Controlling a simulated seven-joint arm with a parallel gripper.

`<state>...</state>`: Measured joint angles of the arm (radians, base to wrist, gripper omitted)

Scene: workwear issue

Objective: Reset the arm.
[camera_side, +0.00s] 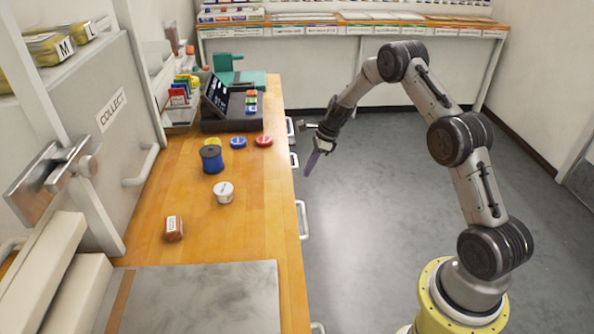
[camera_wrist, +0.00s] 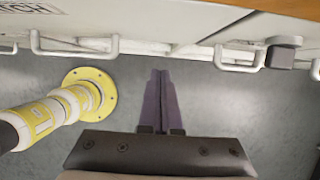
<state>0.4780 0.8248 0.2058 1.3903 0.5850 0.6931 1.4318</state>
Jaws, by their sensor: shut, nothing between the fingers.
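My gripper (camera_side: 313,161) hangs off the right edge of the wooden counter (camera_side: 262,200) in the side view, over the grey floor. Its purple fingers point down and slightly left. In the wrist view the fingers of my gripper (camera_wrist: 160,75) lie together, shut and empty, with only floor behind them. My arm arches up and over from its yellow base at the lower right.
On the counter are a blue spool (camera_side: 212,159), a white-topped pot (camera_side: 223,192), a brown block (camera_side: 173,229), a red disc (camera_side: 264,141) and a blue disc (camera_side: 238,142). Drawer handles (camera_side: 302,220) stick out along the counter's front, near my gripper. The floor (camera_side: 370,250) is clear.

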